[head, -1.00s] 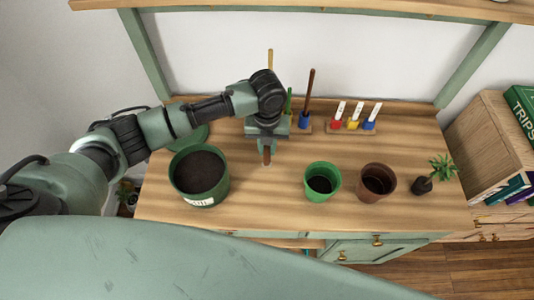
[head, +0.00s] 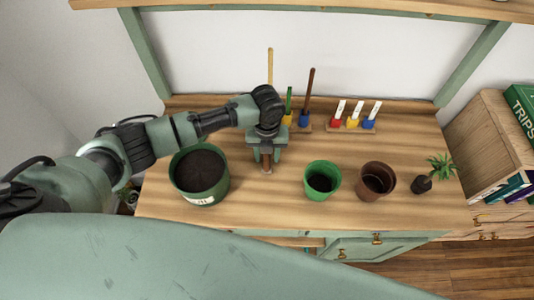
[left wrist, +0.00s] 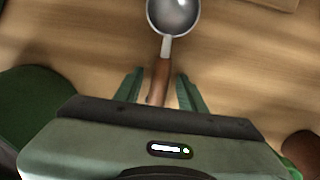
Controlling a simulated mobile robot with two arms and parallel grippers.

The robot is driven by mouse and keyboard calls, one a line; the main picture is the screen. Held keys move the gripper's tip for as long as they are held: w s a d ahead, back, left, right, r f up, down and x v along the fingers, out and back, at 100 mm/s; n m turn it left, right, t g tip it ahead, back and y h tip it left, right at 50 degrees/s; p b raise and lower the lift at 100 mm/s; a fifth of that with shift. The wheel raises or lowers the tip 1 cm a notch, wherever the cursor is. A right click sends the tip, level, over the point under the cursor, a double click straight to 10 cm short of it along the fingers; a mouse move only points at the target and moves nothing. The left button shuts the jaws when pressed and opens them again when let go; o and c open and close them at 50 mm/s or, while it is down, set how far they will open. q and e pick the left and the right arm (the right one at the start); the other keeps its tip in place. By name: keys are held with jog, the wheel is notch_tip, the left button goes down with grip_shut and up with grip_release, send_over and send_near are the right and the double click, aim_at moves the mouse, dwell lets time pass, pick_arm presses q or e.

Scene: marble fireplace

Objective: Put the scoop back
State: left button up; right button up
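The scoop has a round metal bowl (left wrist: 174,14) and a brown handle (left wrist: 159,80), which show in the left wrist view. The bowl points away from my gripper, over the wood tabletop. In the head view, the handle tip (head: 267,169) shows just below my left gripper (head: 266,160); the bowl is hidden there. My left gripper is open in the left wrist view too (left wrist: 160,90), its green fingers on either side of the handle with gaps. A wooden holder (head: 303,130) with upright tools and coloured sockets stands behind the gripper. My right gripper is not in view.
A dark green soil pot (head: 203,198) stands left of my gripper. A green pot (head: 321,194), a brown pot (head: 374,193) and a small plant (head: 423,184) stand to the right. A label rack (head: 352,131) is at the back. The front middle of the tabletop is clear.

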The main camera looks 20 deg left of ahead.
pick_arm(q)
jog(key=shift+r, duration=0.15)
notch_tip(320, 180, up, 12)
jog(key=shift+b, duration=0.45)
